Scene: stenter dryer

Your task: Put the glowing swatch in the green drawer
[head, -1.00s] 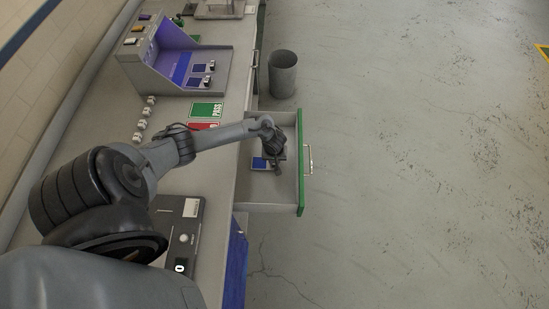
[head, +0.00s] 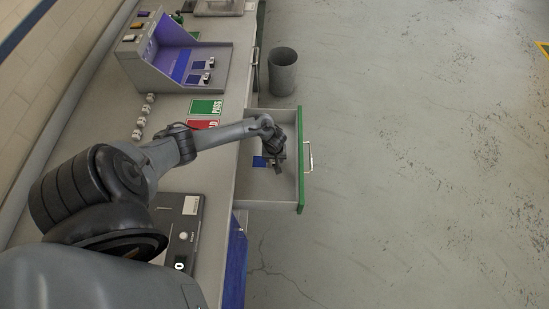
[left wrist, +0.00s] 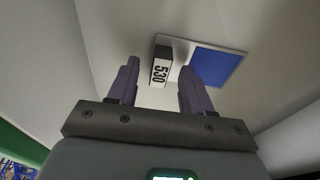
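The green drawer (head: 302,190) is pulled out from the bench, with its green front to the right. A blue-and-white swatch (head: 259,161) lies inside it, apparently on the floor. In the left wrist view the swatch (left wrist: 215,63) has a blue face, a white border and a black tab (left wrist: 161,71) with a white label reading 530. My left gripper (head: 279,163) is inside the drawer, just right of the swatch. In the left wrist view the gripper (left wrist: 159,72) has its fingers apart, with the tab showing between them, not clasped. My right gripper is out of view.
A lit viewing box (head: 160,55) on the bench holds two similar tabbed swatches (head: 196,79). A green PASS card (head: 203,107) and a red card (head: 200,125) lie beside it. A grey bin (head: 282,72) stands behind the drawer. The floor to the right is clear.

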